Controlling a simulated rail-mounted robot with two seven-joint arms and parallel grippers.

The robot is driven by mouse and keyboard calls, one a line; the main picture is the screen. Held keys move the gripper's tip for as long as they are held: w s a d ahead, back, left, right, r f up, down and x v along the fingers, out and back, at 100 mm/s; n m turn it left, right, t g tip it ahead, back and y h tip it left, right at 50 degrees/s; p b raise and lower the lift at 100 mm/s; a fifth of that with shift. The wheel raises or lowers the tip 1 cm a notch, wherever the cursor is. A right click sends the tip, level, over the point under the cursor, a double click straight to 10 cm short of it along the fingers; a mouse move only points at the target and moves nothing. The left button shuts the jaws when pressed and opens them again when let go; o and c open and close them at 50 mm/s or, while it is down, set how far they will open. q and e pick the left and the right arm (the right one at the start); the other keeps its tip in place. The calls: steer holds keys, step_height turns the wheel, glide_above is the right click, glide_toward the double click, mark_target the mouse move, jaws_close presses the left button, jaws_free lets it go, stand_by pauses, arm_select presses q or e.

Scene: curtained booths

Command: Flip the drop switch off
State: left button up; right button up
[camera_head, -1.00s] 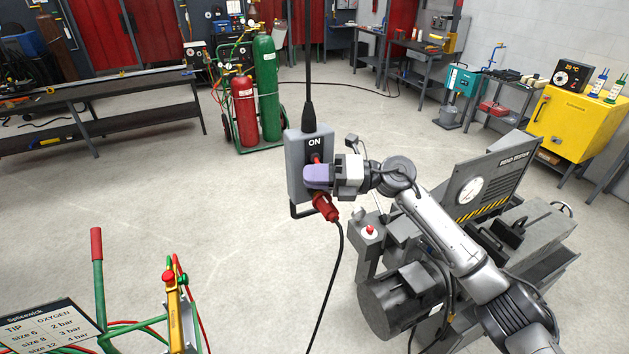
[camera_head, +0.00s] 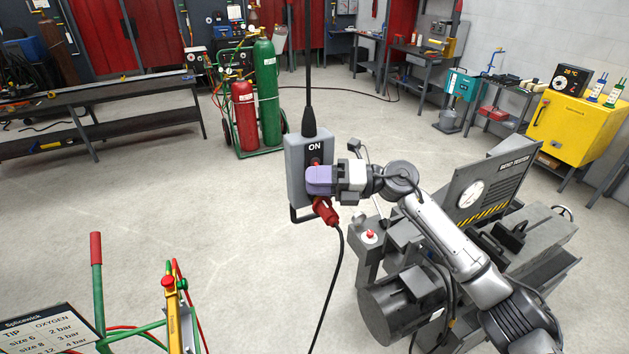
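The drop switch is a grey box (camera_head: 296,165) hanging from a black cable in the middle of the camera_head view. "ON" is printed near its top, and a bit of a red switch part (camera_head: 315,161) shows just under the label. A red plug (camera_head: 325,211) with a black lead sits at its bottom. My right gripper (camera_head: 319,180) comes in from the right, its purple fingers against or just in front of the box face. The fingers cover the middle of the face and most of the red part. Their gap is hidden. My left gripper is out of view.
A bend tester (camera_head: 490,190) with a gauge stands at right, below and behind my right arm. A cart with red and green gas cylinders (camera_head: 266,90) stands behind the box. A sign (camera_head: 50,330) and green-handled cart (camera_head: 98,275) are at lower left. Open floor lies left.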

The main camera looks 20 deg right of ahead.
steer(key=b+v, duration=0.2)
steer(key=v, duration=1.1)
steer(key=shift+d, duration=0.2)
steer(key=shift+s, duration=0.1)
